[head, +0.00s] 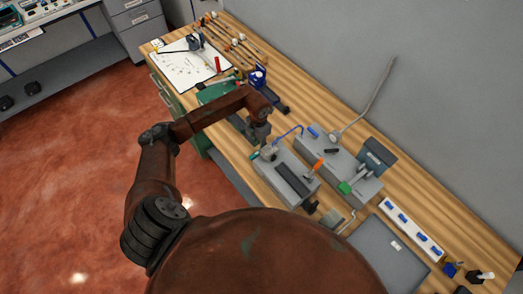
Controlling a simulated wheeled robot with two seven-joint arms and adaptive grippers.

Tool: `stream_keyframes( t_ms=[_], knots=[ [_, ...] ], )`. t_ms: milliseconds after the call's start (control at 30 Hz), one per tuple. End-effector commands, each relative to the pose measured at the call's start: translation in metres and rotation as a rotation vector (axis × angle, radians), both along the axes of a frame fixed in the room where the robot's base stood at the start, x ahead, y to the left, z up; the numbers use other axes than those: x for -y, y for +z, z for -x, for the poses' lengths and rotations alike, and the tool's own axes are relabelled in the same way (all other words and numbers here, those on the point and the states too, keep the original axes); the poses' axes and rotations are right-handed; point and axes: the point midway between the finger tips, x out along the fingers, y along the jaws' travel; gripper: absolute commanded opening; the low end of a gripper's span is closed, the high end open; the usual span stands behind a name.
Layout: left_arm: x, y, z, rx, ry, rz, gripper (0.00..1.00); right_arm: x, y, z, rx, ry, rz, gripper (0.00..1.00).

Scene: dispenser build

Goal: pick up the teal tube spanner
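My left gripper (260,141) points down over the bench just above and beside this piece. Its fingers are small and dark, and I cannot tell whether they are open or touching anything. My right gripper is not in view.
The wooden bench (305,97) runs along the grey wall. A second grey fixture (338,165) carries a bright green part (345,188). An orange-handled tool (319,163) stands between the fixtures.

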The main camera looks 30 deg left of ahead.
Motion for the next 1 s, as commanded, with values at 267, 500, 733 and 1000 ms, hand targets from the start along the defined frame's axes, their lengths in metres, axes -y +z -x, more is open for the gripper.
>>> stream_keyframes(
  t_ms=[267,500,733,1000],
  knots=[
    [0.001,-0.038,0.001,-0.003,0.0,0.003,0.26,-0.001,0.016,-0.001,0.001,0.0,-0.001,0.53],
    [0.0,-0.045,0.0,-0.002,-0.001,0.0,0.26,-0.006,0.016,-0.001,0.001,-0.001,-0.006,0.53],
    [0.0,-0.044,0.0,-0.002,-0.001,0.0,0.15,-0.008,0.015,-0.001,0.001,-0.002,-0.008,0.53],
    [0.0,-0.044,0.0,-0.002,-0.001,0.0,0.0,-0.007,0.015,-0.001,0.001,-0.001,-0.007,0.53]
  ],
)
